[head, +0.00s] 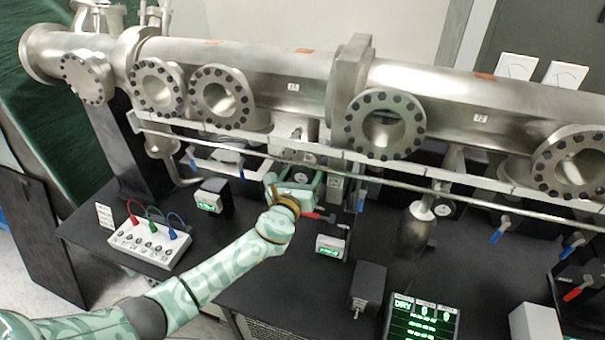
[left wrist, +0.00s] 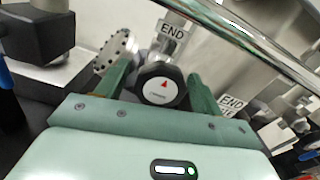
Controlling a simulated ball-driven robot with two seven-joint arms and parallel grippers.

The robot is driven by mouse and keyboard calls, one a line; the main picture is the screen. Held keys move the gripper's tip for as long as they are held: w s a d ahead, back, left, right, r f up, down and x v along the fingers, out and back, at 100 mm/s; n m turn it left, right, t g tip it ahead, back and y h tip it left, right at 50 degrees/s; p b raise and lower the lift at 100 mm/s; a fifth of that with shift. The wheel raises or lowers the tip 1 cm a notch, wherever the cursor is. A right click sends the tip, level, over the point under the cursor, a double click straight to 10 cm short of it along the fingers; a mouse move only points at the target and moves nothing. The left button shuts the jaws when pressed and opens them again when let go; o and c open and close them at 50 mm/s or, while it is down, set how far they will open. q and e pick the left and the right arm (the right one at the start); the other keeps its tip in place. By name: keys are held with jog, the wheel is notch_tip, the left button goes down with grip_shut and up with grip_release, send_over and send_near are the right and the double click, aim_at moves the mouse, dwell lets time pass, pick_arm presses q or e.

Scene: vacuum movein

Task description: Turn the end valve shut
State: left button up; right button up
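The end valve is a black knob with a white face and a red arrow (left wrist: 161,85), under a white END label (left wrist: 172,31) in the left wrist view. The arrow points up in that view. My left gripper (left wrist: 158,80) has its two green fingers apart, one on each side of the knob. Whether either fingertip touches the knob I cannot tell. In the head view my left gripper (head: 296,180) reaches in under the steel beam line, and the knob is largely hidden there. My right gripper is not in view.
A steel beam pipe (head: 250,62) with round flanges runs above a thin rail (head: 400,183). A second END label (left wrist: 231,102) and a red-handled lever (head: 318,216) are close right of the gripper. A switch box (head: 148,244) and a green display (head: 423,318) stand on the black bench.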

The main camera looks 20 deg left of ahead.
pick_arm(q)
jog(key=shift+r, duration=0.1)
jog(key=s, duration=1.6)
jog(key=shift+s+a, duration=0.15)
jog(key=shift+a, duration=0.15)
